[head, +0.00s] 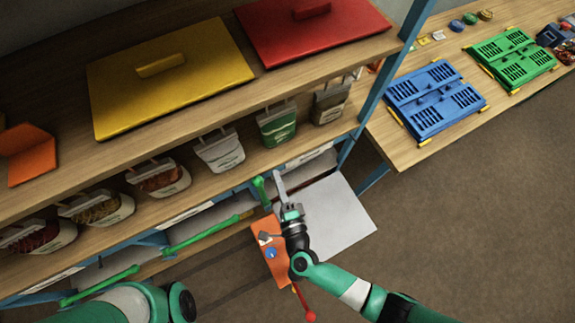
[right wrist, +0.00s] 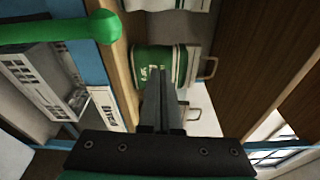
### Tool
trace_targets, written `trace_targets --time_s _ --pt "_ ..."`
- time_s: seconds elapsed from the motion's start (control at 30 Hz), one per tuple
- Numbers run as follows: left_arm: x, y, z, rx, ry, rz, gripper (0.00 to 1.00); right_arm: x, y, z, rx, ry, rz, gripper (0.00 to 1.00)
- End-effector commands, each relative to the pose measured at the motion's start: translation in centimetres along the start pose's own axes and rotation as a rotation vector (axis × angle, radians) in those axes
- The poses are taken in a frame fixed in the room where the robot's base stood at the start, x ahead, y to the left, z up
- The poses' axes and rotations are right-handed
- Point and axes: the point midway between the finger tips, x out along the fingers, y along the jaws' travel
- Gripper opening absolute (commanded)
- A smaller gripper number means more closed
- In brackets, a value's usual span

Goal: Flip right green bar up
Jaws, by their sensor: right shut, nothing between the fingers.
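The right green bar (head: 261,192) shows in the head view at the right end of the lower shelf front. It looks short there and stands at a steep angle, unlike the other bars. In the right wrist view the green bar (right wrist: 60,32) crosses the upper left and ends in a rounded knob. My right gripper (head: 279,180) is shut and empty, just right of the bar in the head view. In the right wrist view its closed fingers (right wrist: 162,95) point toward a green-and-white sack, apart from the bar. My left gripper is out of view.
Two more green bars, a middle one (head: 200,233) and a left one (head: 100,286), run along the shelf front. Sacks (head: 277,125) stand on the shelf above. An orange panel (head: 268,250) and a grey sheet (head: 340,222) lie below my right wrist. Open floor lies right.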

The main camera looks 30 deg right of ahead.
Motion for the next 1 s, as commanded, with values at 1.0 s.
trace_targets --time_s 1.0 --pt "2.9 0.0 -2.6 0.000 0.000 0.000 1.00 -11.4 -6.4 1.3 -0.001 0.001 0.000 0.00"
